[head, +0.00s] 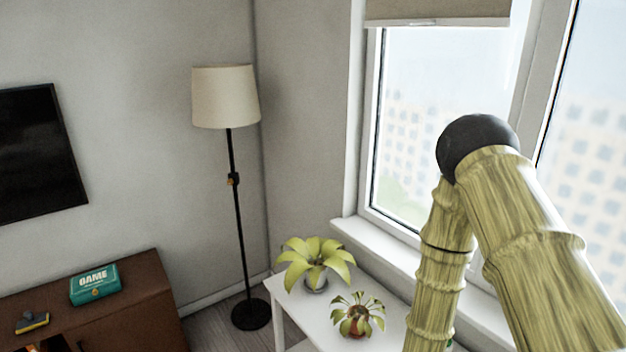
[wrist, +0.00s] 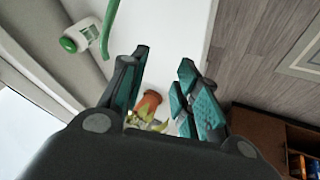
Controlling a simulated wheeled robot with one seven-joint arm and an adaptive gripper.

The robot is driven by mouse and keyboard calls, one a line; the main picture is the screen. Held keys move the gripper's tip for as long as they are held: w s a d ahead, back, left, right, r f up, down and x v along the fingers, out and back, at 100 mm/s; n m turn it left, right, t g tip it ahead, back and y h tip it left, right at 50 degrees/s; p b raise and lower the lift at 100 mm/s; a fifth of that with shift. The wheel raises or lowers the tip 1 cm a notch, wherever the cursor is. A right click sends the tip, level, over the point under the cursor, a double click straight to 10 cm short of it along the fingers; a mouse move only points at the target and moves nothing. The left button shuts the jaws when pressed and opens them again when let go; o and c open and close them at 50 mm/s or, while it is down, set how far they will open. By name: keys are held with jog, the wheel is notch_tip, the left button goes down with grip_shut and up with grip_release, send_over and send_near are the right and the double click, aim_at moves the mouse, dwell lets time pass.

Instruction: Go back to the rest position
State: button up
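My gripper (wrist: 163,60) shows in the wrist view with its two teal fingers apart and nothing held between them. Beyond and below the fingers is a white table (wrist: 172,48), with an orange pot (wrist: 149,104) seen through the gap. In the head view my arm, with a bamboo-like surface, rises at the right in front of the window and bends at a dark round joint. My gripper is outside the head view, below its bottom edge.
A white table (head: 288,310) by the window holds two potted plants (head: 316,262) (head: 358,315). A floor lamp (head: 226,97) stands in the corner. A brown cabinet (head: 140,300) bears a teal game box (head: 95,284). A white object with a green end (wrist: 78,36) lies near the sill.

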jog(key=s+f+m+g+y, duration=0.1)
jog(key=s+f+m+g, duration=0.2)
jog(key=s, duration=1.1)
jog(key=s+f+m+g+y, duration=0.1)
jog(key=s+f+g, duration=0.35)
jog(key=s, duration=0.95)
notch_tip(320, 180, down, 16)
jog(key=t+b, duration=0.1)
jog(key=b, duration=1.4)
jog(key=shift+w, duration=0.15)
jog(key=shift+t, duration=0.25)
